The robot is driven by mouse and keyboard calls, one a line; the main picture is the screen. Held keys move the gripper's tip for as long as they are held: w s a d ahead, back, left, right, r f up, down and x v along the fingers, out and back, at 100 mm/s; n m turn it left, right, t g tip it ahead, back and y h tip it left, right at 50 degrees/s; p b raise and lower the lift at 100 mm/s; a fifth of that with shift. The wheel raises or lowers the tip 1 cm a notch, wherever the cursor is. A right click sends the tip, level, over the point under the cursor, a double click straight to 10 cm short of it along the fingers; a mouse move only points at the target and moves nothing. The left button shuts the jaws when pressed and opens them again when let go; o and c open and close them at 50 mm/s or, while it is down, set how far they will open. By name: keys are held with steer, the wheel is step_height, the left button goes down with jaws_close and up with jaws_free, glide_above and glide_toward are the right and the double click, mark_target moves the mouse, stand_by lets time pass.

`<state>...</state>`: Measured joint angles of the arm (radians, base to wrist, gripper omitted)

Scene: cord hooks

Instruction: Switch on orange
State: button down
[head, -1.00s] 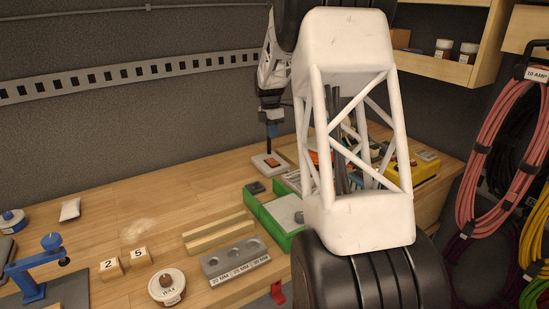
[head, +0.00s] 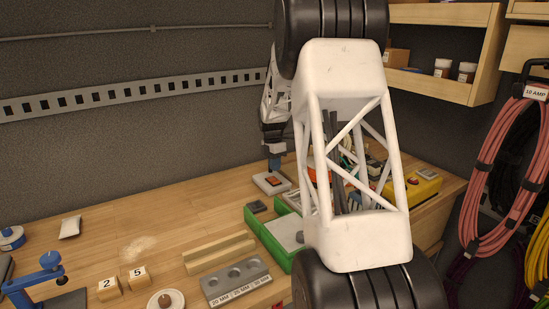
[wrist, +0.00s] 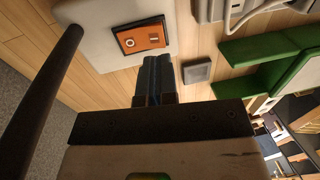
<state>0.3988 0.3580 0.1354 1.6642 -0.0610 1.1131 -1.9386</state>
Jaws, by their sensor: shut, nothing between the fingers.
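An orange rocker switch (head: 273,182) sits in a dark frame on a pale block (head: 262,187) at the back of the bench. In the wrist view the orange switch (wrist: 143,38) shows a ring mark at its left end and a bar mark at its right end, on the pale block (wrist: 92,22).
A dark rod (wrist: 45,85) crosses the left of the wrist view beside the block. A small grey block (wrist: 196,71) lies to the right of the switch, and a green tray (head: 268,237) is nearby. A yellow box (head: 424,187) stands farther right.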

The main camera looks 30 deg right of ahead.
mark_target(274, 180)
steer(key=shift+s+f, duration=0.15)
steer(key=shift+f, duration=0.95)
steer(key=shift+s+f, duration=0.15)
steer(key=shift+f, duration=0.95)
steer(key=shift+s+f, duration=0.1)
steer(key=shift+f, duration=0.05)
steer(key=shift+f+t, duration=0.1)
steer(key=shift+t, duration=0.2)
steer(key=shift+w, duration=0.25)
steer(key=shift+w+r, duration=0.35)
steer(key=shift+w, duration=0.05)
steer(key=shift+r, duration=0.15)
